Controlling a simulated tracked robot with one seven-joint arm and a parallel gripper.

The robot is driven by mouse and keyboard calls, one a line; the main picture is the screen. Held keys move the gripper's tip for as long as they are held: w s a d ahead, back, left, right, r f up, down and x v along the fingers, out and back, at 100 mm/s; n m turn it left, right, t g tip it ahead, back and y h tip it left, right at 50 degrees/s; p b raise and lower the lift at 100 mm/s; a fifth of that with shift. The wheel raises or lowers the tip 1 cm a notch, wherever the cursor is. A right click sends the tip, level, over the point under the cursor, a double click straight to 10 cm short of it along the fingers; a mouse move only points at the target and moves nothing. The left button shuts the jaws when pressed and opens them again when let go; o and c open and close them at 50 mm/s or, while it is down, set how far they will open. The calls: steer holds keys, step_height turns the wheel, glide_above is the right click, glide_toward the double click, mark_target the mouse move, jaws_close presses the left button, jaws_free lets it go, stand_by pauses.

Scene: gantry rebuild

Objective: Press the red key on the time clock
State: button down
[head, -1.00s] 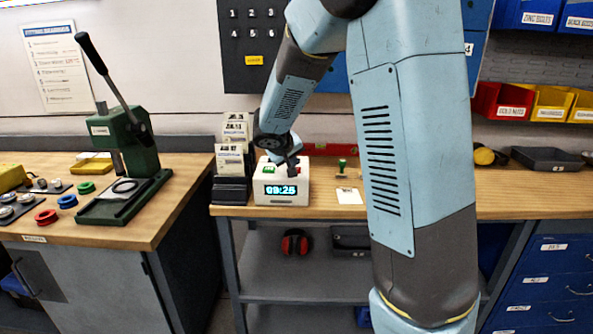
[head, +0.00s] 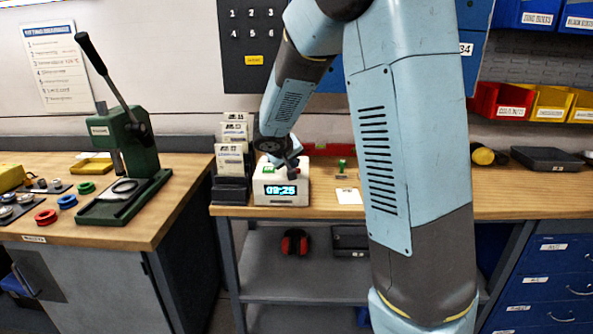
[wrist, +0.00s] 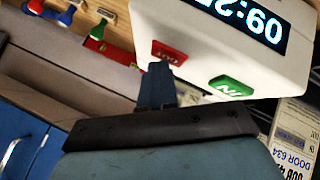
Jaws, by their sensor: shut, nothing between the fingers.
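The time clock (head: 281,194) is a white box on the wooden bench, its lit display reading 09:25. In the wrist view its top carries a red key (wrist: 168,52) marked OUT and a green key (wrist: 231,86) marked IN. The green key also shows in the head view (head: 267,169); the red key is hidden there by my gripper (head: 291,164). In the wrist view my gripper (wrist: 160,68) is shut and empty, its tips right at the red key's near edge. I cannot tell whether they touch it.
A card rack (head: 231,160) stands just left of the clock. A green press (head: 122,150) stands on the left bench. The bench between card and dark tray (head: 546,158) is partly hidden by my arm.

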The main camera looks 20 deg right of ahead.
steer(key=shift+r, duration=0.85)
steer(key=shift+r, duration=0.1)
steer(key=shift+r, duration=2.4)
